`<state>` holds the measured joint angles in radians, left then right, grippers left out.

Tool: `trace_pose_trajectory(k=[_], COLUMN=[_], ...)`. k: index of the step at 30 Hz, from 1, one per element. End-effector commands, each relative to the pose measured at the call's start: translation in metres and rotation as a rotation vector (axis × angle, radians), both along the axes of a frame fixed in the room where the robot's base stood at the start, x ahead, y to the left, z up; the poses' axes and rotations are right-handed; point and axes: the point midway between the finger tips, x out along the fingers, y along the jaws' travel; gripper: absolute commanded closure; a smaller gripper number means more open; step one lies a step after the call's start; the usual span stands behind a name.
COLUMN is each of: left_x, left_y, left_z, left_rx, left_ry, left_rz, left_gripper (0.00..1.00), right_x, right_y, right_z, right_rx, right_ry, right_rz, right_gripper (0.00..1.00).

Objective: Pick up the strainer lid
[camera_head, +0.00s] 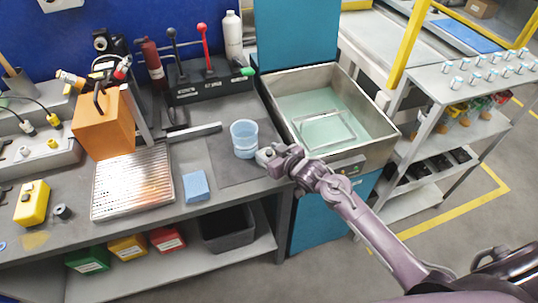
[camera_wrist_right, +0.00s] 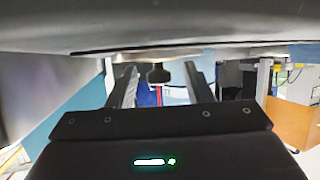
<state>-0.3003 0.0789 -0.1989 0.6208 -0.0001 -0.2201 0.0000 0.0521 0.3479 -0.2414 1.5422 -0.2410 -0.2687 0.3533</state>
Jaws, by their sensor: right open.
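I cannot make out the strainer lid for certain in the head view. My right gripper (camera_head: 265,157) is low over the bench, between the blue cup (camera_head: 244,140) and the metal sink (camera_head: 377,128), and its wrist hides part of the bench edge. In the right wrist view, its two fingers (camera_wrist_right: 158,88) stand apart. A small dark knob-shaped piece (camera_wrist_right: 158,75) shows between them, against a grey surface across the top; I cannot tell whether it belongs to the lid. No grip on it is visible. My left gripper is not in view.
The sink holds greenish water and a pale rectangular outline. A blue sponge (camera_head: 196,187), a ribbed metal plate (camera_head: 133,182) and an orange block (camera_head: 103,124) are on the bench to the left. A shelf rack (camera_head: 470,92) stands right. A dark mat (camera_head: 228,172) has bare room.

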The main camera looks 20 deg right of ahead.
Motion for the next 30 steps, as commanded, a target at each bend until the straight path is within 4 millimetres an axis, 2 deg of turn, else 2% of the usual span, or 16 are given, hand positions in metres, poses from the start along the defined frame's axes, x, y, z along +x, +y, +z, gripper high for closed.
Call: trace_pose_trajectory(k=[8, 19, 30], left_x=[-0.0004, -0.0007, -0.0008], left_y=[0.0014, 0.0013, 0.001], left_z=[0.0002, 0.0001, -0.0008], left_rx=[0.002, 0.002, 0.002], left_ry=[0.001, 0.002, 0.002], left_rz=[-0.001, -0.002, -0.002], left_gripper=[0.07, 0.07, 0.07], right_x=[0.0029, 0.0026, -0.0005], right_y=[0.0011, 0.0009, -0.0004], right_z=[-0.0017, -0.0018, 0.0006], right_rx=[-0.001, -0.001, -0.001], right_ry=[0.001, 0.001, 0.001], right_rz=[0.0, 0.0, 0.0], right_gripper=[0.54, 1.0, 1.0])
